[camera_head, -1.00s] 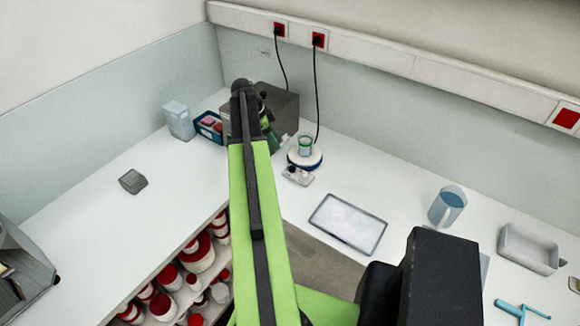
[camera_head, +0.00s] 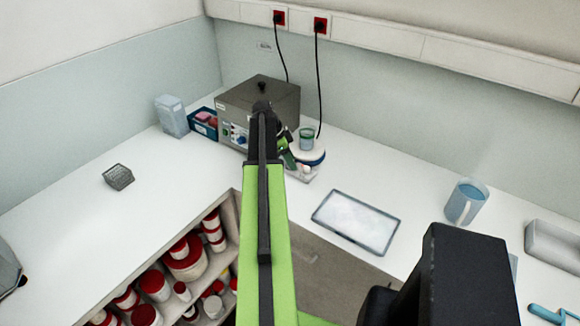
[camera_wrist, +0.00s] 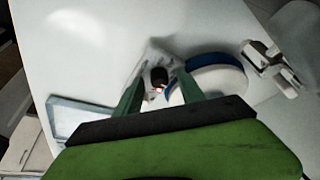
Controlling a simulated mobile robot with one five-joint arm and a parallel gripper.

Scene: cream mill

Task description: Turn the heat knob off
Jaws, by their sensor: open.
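A white hotplate (camera_head: 318,155) with a round, blue-edged top stands on the counter with a beaker (camera_head: 307,138) on it. In the wrist view its round top (camera_wrist: 218,78) lies right of a dark knob (camera_wrist: 159,75) on a pale housing; a small red mark shows by the knob. I take this for the heat knob, but no label is readable. My gripper (camera_wrist: 160,80) is open, its green fingers on either side of the knob in this view. Contact cannot be told. In the head view my gripper (camera_head: 289,154) is at the hotplate's front left, and my arm partly hides it.
A grey box-shaped appliance (camera_head: 262,103) with front knobs stands behind my arm. A blue bin (camera_head: 204,124) and a clear container (camera_head: 171,116) are left of it. A flat tray (camera_head: 356,222) and a jug (camera_head: 466,203) are to the right. The left counter is mostly clear.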

